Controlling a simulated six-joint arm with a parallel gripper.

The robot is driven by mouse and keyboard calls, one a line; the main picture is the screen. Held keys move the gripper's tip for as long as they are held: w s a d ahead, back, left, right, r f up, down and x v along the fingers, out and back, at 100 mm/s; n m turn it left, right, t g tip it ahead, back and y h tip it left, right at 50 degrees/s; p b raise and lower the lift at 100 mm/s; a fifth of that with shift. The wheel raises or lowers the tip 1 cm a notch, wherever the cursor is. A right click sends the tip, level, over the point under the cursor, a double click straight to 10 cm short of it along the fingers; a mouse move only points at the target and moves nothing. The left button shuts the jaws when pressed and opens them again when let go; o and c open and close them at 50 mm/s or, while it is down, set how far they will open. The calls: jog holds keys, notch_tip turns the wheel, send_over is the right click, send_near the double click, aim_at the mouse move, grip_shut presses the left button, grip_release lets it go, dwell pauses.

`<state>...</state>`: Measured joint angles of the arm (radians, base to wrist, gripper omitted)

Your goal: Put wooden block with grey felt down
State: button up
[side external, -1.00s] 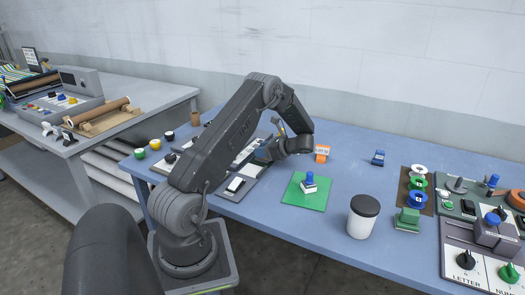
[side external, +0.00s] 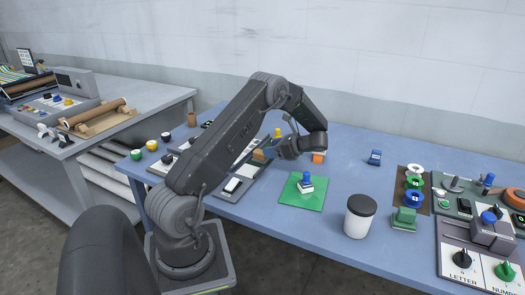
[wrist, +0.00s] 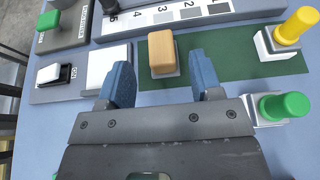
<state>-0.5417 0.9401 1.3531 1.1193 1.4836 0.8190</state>
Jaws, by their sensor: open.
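The wooden block (wrist: 162,52) stands on a dark green mat (wrist: 212,68) in the wrist view, with a grey layer showing along its lower edge. It also shows as a small tan shape in the side external view (side external: 258,155), just left of my gripper. My gripper (wrist: 163,78) is open and empty. Its two blue fingers are left and right of the block's line, with the block beyond their tips and apart from them. In the side external view, the fingers of my gripper (side external: 270,151) are small and partly hidden.
A yellow-knobbed stamp (wrist: 296,27) stands right of the block, and a green-knobbed one (wrist: 280,107) is near the right finger. A numbered strip (wrist: 165,18) lies behind the block. A switch panel (wrist: 63,74) is at left. A white jar (side external: 360,218) stands at the table's front.

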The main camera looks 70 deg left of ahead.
jog(key=v, duration=0.5)
jog(key=shift+w+d, duration=0.15)
jog(key=shift+w, duration=0.05)
jog(key=shift+w+d+r, duration=0.15)
jog(key=shift+d+r, duration=0.1)
jog(key=s+d+r+n+t+h, duration=0.2)
jog(key=d+r+t, duration=0.2)
jog(key=d+r, duration=0.4)
jog(key=s+d+r+n+t+h, duration=0.25)
jog(key=d+r, duration=0.35)
jog(key=d, duration=0.5)
jog(key=s+d+r+n+t+h, duration=0.1)
jog(key=s+d+n+t+h, duration=0.1)
jog(key=s+d+t, duration=0.2)
jog(key=s+d+r+n+t+h, duration=0.2)
jog(key=s+d, duration=0.6)
jog(key=d, duration=0.5)
jog(key=shift+d+t+h, duration=0.2)
jog(key=shift+t+h, duration=0.25)
jog(key=shift+t, duration=0.8)
